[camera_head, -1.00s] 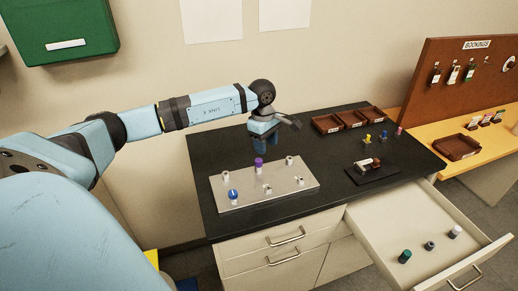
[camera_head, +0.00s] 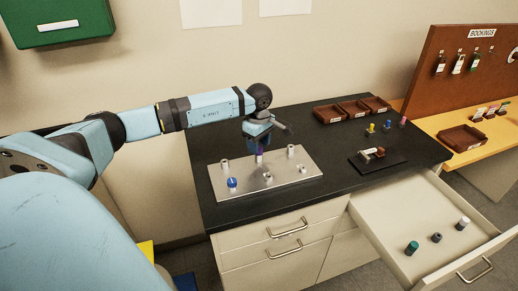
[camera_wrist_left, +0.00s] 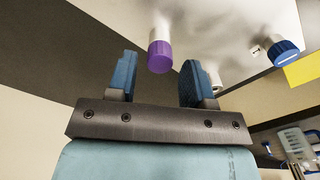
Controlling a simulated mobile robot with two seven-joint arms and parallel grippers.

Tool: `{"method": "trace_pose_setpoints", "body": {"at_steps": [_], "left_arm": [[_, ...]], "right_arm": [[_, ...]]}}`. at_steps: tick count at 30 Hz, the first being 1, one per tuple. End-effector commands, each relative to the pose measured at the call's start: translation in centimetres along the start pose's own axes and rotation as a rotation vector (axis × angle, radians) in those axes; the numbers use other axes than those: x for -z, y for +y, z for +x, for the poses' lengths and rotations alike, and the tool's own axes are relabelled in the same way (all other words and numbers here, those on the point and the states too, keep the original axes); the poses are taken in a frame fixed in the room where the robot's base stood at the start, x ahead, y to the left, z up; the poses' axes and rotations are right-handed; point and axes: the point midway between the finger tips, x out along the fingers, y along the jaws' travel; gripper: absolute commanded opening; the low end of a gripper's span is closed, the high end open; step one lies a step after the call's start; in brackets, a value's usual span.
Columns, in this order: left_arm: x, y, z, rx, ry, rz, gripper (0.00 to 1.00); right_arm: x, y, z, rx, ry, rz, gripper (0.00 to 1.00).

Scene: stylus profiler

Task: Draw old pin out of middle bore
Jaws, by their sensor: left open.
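The metal plate (camera_head: 285,176) lies on the black bench top. A purple-topped pin (camera_head: 259,157) stands upright in the middle of its back row, partly hidden by my gripper. In the left wrist view its purple cap (camera_wrist_left: 159,57) sits on a pale body, between and slightly beyond my two blue fingertips. My left gripper (camera_head: 258,147) is open just over this pin, with a visible gap on each side of the cap. A blue-capped pin (camera_head: 232,184) stands at the plate's front left and also shows in the wrist view (camera_wrist_left: 286,47). My right gripper is out of view.
Pale posts (camera_head: 224,165) and small fittings stand on the plate around the purple pin. A dark pad (camera_head: 385,163) with a small device lies to the right. Brown trays (camera_head: 327,113) and coloured pins (camera_head: 386,126) are behind. An open drawer (camera_head: 385,217) holds several pins.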

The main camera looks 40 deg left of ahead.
Motion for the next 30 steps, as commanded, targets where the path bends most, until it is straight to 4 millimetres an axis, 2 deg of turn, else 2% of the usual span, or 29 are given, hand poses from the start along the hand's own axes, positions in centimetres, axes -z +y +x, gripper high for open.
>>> {"method": "trace_pose_setpoints", "body": {"at_steps": [1,4,24,25,30], "left_arm": [[0.01,0.02,0.84,0.000,0.000,0.000,0.47],[0.01,0.03,1.26,-0.001,0.000,-0.001,0.47],[-0.03,0.04,1.23,-0.001,-0.001,0.000,0.47],[-0.03,0.03,1.24,-0.001,-0.001,0.000,0.45],[-0.02,0.03,1.25,-0.001,-0.001,0.000,0.05]], "right_arm": [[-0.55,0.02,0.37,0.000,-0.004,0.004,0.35],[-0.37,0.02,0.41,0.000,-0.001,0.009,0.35],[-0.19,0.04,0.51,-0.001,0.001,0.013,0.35],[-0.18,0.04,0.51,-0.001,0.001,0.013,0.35],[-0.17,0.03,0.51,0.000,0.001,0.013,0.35]]}}
